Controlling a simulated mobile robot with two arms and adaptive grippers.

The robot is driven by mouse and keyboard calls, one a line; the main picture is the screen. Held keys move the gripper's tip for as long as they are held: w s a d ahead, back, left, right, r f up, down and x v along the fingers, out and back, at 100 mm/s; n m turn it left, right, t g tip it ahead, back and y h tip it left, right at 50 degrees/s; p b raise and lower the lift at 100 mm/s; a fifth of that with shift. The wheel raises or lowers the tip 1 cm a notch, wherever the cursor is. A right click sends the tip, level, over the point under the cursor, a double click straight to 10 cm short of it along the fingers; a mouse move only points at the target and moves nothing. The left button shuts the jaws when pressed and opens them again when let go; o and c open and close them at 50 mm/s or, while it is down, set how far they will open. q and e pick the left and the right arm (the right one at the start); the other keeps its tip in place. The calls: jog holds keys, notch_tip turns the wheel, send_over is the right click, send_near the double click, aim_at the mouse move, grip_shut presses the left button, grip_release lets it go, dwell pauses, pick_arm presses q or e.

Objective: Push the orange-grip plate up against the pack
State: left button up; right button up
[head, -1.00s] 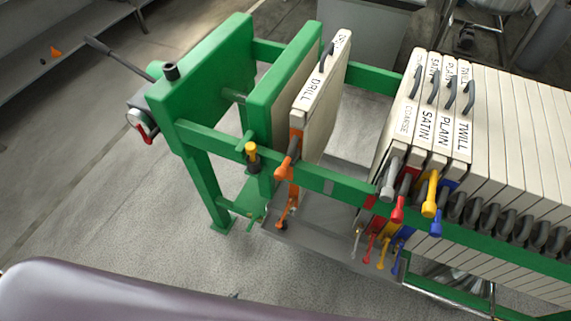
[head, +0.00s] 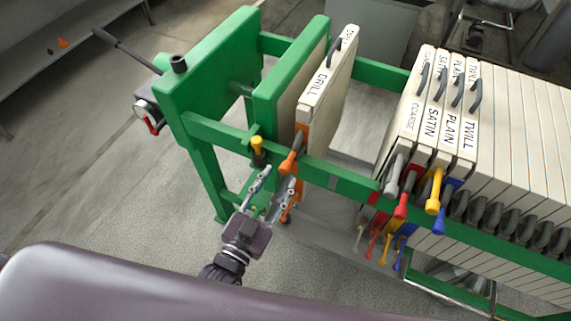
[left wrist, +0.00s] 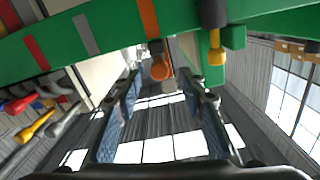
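The orange-grip plate (head: 330,95), labelled DRILL, hangs upright close to the green press head (head: 290,85). Its orange grip (head: 289,163) sticks out over the near green rail. The pack (head: 435,120) of cream plates stands to the right, across a wide gap. My left gripper (head: 277,180) is open and empty, fingers pointing up, just below the orange grip. In the left wrist view the orange grip (left wrist: 160,68) shows beyond and between the parted fingertips (left wrist: 168,88). My right gripper is not in view.
The near green rail (head: 335,182) runs just above my left gripper. A yellow-tipped black peg (head: 257,150) stands close to its left. Grey, red, yellow and blue grips (head: 403,205) jut from the pack at right. The gap between plate and pack is clear.

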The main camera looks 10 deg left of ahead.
aim_at(283, 172)
pick_arm(q)
jog(key=p+x, duration=0.1)
jog(key=x, duration=0.4)
jog(key=shift+w, duration=0.1)
jog(key=shift+f, duration=0.1)
grip_shut()
